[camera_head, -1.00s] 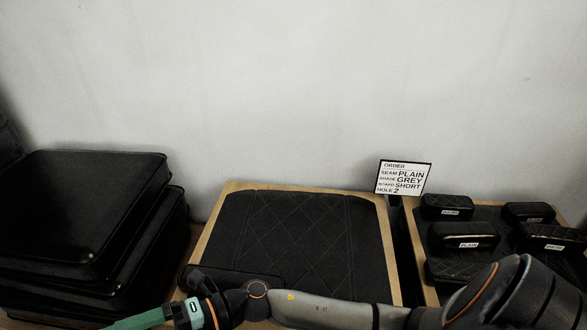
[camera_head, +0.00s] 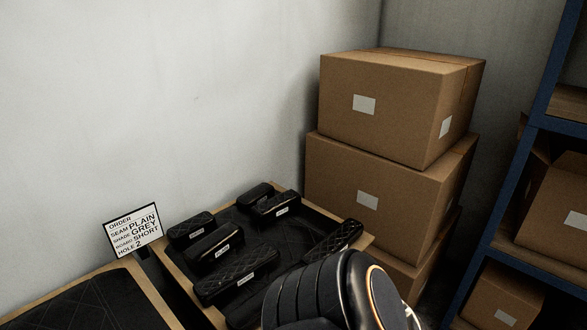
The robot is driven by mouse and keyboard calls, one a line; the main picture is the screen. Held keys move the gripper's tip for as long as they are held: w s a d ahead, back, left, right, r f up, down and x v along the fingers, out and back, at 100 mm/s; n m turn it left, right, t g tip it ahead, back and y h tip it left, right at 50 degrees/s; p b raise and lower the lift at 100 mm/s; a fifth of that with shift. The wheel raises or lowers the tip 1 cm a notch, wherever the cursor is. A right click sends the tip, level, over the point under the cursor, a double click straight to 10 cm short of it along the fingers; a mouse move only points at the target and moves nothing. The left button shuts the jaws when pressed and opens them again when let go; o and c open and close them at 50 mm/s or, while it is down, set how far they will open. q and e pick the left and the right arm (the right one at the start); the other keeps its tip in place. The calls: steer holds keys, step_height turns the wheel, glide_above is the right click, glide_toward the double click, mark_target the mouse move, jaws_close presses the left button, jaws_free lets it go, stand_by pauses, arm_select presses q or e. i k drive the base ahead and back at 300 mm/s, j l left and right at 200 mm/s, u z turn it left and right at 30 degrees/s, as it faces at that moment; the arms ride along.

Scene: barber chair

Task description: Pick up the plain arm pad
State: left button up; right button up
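A wooden-edged tray (camera_head: 296,207) with a dark lining holds several black arm pads, each with a small white label. A smooth black pad (camera_head: 212,241) at the tray's left side is the plain arm pad as far as its label shows; it read PLAIN in the earlier frame. A quilted pad (camera_head: 233,273) lies just in front of it, and another pad (camera_head: 188,228) just behind it. Neither gripper is in view. A black link of my arm stands at the bottom, in front of the tray's near side, and hides part of it.
A quilted panel on a wooden board (camera_head: 95,303) lies at bottom left. Stacked cardboard boxes (camera_head: 385,110) stand behind the tray at right, and a blue shelf (camera_head: 525,160) stands further right.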

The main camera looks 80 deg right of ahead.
mark_target(247, 316)
steer(key=z, duration=0.45)
steer(key=j+z, duration=0.1)
steer(key=z, duration=0.3)
steer(key=i+j+z, duration=0.1)
steer(key=z, duration=0.8)
steer(key=j+z, duration=0.1)
steer(key=z, duration=0.3)
steer(key=j+z, duration=0.1)
steer(key=z, duration=0.35)
steer(key=i+l, duration=0.15)
steer(key=l, duration=0.2)
steer(key=i+l, duration=0.2)
steer(key=l, duration=0.15)
steer(key=i+l, duration=0.15)
steer(key=l, duration=0.2)
steer(key=i+l, duration=0.15)
steer(key=l, duration=0.2)
steer(key=i+l, duration=0.2)
steer(key=l, duration=0.15)
steer(key=i+l+u, duration=0.15)
steer(key=l, duration=0.25)
steer(key=i+l+u, duration=0.15)
steer(key=l, duration=0.25)
steer(key=u, duration=1.55)
